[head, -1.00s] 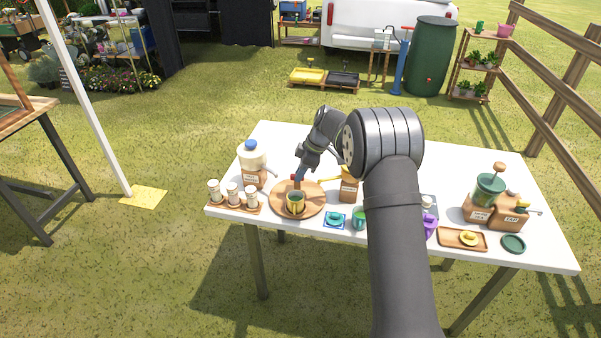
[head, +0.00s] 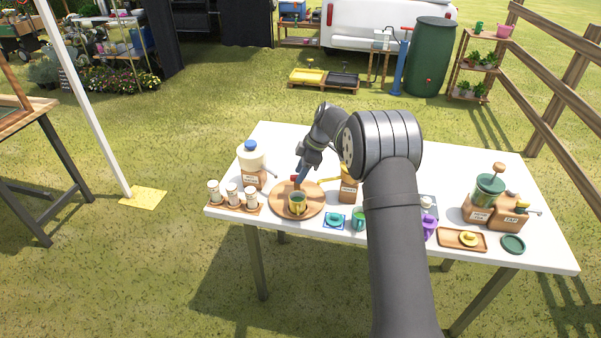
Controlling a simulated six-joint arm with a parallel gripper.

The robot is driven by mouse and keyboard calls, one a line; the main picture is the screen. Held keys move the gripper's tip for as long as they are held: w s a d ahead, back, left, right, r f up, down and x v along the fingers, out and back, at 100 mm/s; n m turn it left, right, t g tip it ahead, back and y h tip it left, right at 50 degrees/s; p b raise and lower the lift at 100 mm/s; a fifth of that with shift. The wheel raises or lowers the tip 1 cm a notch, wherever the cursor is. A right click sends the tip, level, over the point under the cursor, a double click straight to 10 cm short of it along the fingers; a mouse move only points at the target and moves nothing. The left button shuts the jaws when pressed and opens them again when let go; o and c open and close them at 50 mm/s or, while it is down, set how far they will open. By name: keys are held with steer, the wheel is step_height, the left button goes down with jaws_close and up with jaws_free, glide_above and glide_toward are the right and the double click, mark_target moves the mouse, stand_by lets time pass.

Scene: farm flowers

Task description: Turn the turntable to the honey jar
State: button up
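The turntable (head: 313,208) is a round wooden disc on the white table, left of centre. A yellow-and-green cup (head: 298,203) stands near its front edge. A small red-topped peg (head: 294,178) shows at its back rim. My gripper (head: 299,181) points down at the back of the turntable, close beside the peg; contact and finger opening are too small to tell. I cannot tell for sure which thing is the honey jar. A cream jar with a blue cap (head: 251,158) sits on a labelled wooden block behind left; another labelled wooden block (head: 348,190) stands to the right.
A tray with several small white jars (head: 233,196) stands left of the turntable. A blue mat (head: 334,221) and green mug (head: 359,219) lie to its front right. Labelled blocks with a green container (head: 488,190) and a wooden tray (head: 450,238) are at the right. My arm hides the table's middle.

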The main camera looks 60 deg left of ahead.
steer(key=v, duration=1.6)
steer(key=shift+d+r, duration=0.15)
steer(key=shift+r, duration=0.25)
steer(key=shift+w, duration=0.1)
